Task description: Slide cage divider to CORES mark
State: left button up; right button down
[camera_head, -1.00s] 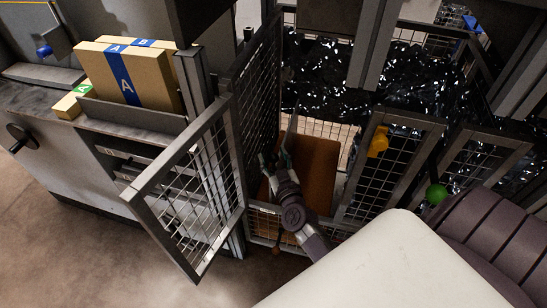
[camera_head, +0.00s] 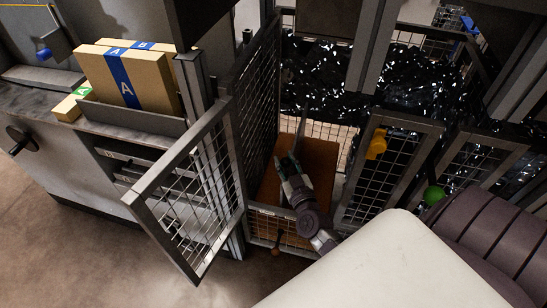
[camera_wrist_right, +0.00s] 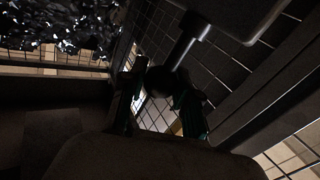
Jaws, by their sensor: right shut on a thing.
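My right gripper (camera_head: 287,161) is inside an open-topped mesh cage in the head view. In the right wrist view its two dark fingers (camera_wrist_right: 160,98) are shut around a dark round knob (camera_wrist_right: 163,80). A grey stem joins the knob to a grey plate (camera_wrist_right: 236,18). In the head view a thin grey upright piece (camera_head: 300,128), possibly the divider seen edge-on, rises just beyond the fingers. A small pale label (camera_head: 267,211) sits on the cage's front rail; its writing is too small to read, so I cannot tell the CORES mark. My left gripper is not in view.
A mesh door (camera_head: 190,190) stands open at the left. An orange-brown board (camera_head: 318,160) lies in the cage. Shiny black wrapped material (camera_head: 330,80) fills the back. An orange latch (camera_head: 377,143) and a green knob (camera_head: 433,195) are to the right.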

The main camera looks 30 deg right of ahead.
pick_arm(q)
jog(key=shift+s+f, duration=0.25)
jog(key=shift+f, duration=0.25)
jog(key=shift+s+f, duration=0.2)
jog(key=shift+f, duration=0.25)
pick_arm(e)
jog(key=s+d, duration=0.3)
jog(key=s, duration=0.1)
jog(key=shift+d, duration=0.2)
jog(key=c, duration=0.8)
grip_release()
jog(key=shift+s, duration=0.15)
jog(key=v, duration=1.1)
jog(key=shift+s+a, duration=0.15)
jog(key=shift+s, duration=0.2)
